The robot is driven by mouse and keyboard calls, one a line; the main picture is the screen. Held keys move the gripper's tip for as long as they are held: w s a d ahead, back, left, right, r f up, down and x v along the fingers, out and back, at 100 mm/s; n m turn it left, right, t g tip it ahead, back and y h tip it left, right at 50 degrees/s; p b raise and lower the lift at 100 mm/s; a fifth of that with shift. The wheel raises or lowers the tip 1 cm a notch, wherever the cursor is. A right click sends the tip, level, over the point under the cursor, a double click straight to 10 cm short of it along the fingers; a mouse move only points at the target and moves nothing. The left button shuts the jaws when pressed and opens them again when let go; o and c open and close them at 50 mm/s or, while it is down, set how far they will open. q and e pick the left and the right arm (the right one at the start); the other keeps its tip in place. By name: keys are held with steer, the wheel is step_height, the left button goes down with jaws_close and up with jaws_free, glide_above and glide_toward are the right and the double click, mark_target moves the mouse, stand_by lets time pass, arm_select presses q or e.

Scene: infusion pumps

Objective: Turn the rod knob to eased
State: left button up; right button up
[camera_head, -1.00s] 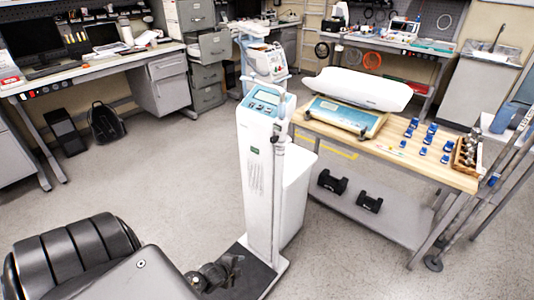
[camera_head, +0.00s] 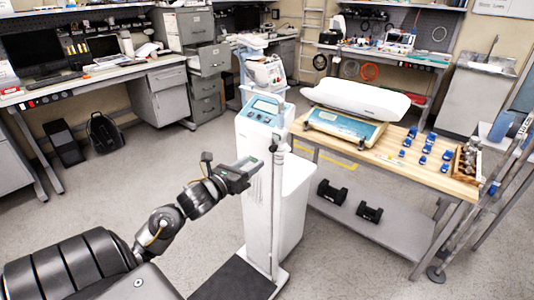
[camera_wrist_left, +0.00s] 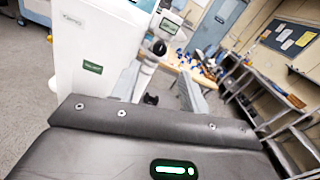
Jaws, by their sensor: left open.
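The tall white column scale (camera_head: 258,190) stands in the middle of the head view, with a metal height rod (camera_head: 276,220) along its front right edge. A small dark rod knob (camera_head: 273,147) sits on the rod just below the display head. In the left wrist view the rod knob (camera_wrist_left: 158,47) shows as a round black end beside the white column. My left gripper (camera_head: 252,167) is open and empty, in front of the column, a little below and left of the knob. I see no contact with it. The dark gripper body fills the bottom of the wrist view.
A wooden-topped table (camera_head: 385,152) to the right holds a baby scale (camera_head: 345,122), several blue items and a wooden box (camera_head: 466,163). Two black dumbbells lie on its lower shelf (camera_head: 385,232). Grey floor is open left of the column.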

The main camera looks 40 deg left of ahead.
mark_target(271, 150)
arm_select(q)
steer(key=w, duration=0.7)
steer(key=shift+w+a, duration=0.1)
steer(key=shift+w, duration=0.6)
jaws_close()
